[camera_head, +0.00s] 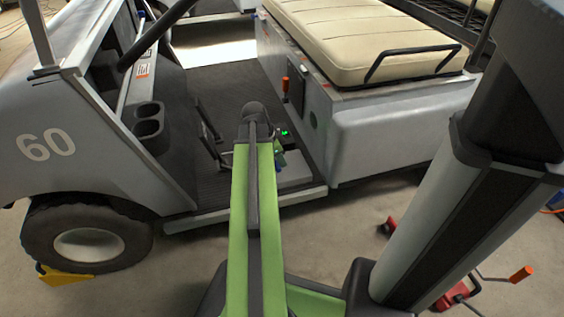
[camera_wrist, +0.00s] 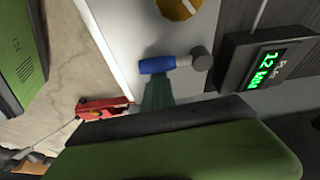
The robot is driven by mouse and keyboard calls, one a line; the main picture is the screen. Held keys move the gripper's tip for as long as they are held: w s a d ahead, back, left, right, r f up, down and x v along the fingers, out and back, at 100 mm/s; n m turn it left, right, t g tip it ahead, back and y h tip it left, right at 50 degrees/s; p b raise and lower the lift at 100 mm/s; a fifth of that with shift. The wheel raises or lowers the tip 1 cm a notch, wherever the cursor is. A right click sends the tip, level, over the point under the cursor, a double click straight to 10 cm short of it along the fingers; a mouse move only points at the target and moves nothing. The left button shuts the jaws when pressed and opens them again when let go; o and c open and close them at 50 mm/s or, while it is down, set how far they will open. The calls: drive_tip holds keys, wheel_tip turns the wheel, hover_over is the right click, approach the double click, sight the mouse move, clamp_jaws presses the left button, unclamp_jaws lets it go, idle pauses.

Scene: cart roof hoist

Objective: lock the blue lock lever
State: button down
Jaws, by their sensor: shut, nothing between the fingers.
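The blue lock lever (camera_wrist: 158,65) shows in the wrist view as a short blue grip on a grey round pivot (camera_wrist: 201,58). It lies roughly crosswise in the picture against a pale panel. My gripper (camera_wrist: 157,84) appears as dark teal fingers, shut and empty, just below the blue grip in the picture. Whether the fingertips touch the lever cannot be told. In the head view my green arm reaches down to the cart's floor and hides most of the gripper and the lever.
A black box with a green lit display (camera_wrist: 265,65) sits right of the lever. An orange-yellow round part (camera_wrist: 180,8) is above it. A red jack (camera_wrist: 103,108) stands on the floor. The grey cart (camera_head: 100,140) has a cream seat (camera_head: 350,40) and a yellow wheel chock (camera_head: 65,276).

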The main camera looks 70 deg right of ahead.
drive_tip(key=shift+d+r, duration=0.1)
drive_tip(key=shift+d, duration=0.05)
drive_tip(key=s+d, duration=0.1)
drive_tip(key=s+d+p, duration=0.1)
drive_tip(key=shift+s+r, duration=0.35)
drive_tip(key=shift+r, duration=0.05)
drive_tip(key=p+v, duration=0.9)
drive_tip(key=shift+r, duration=0.4)
